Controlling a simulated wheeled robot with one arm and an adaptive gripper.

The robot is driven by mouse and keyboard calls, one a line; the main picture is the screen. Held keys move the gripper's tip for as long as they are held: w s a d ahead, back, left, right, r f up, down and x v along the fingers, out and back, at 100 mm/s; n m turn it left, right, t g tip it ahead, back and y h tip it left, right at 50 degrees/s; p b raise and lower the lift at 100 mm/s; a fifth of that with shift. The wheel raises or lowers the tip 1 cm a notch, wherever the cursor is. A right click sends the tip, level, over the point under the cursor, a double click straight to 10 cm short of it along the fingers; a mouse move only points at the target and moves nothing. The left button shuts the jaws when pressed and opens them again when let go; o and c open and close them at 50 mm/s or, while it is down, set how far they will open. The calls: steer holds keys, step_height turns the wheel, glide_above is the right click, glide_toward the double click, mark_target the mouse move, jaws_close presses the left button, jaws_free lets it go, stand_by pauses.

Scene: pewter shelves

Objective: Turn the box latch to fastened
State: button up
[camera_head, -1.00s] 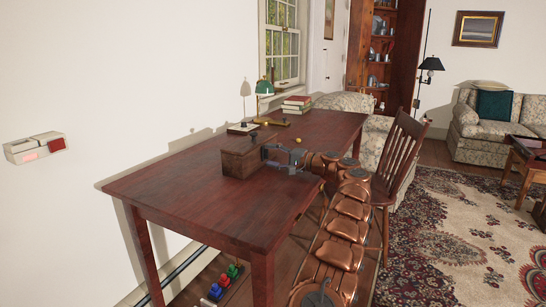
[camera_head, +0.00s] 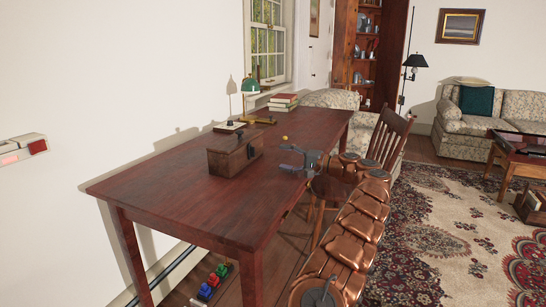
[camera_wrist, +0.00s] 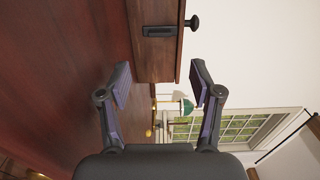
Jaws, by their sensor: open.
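A brown wooden box (camera_head: 228,160) stands on the dark red table, with a dark knob on its lid. Its dark latch (camera_head: 251,151) is on the end facing my gripper. In the wrist view the box (camera_wrist: 150,60) shows sideways at the top, with the latch (camera_wrist: 160,31) as a dark bar whose long side points toward the knob (camera_wrist: 192,22). My gripper (camera_head: 284,157) is open and empty, a short way right of the box. In the wrist view its fingers (camera_wrist: 160,80) are spread apart, below the latch and not touching it.
The table (camera_head: 180,195) is clear in front of the box. A wooden chair (camera_head: 388,145) stands at the table's right side, close to my arm.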

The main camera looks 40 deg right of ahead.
steer(key=shift+v, duration=1.05)
steer(key=shift+a, duration=0.1)
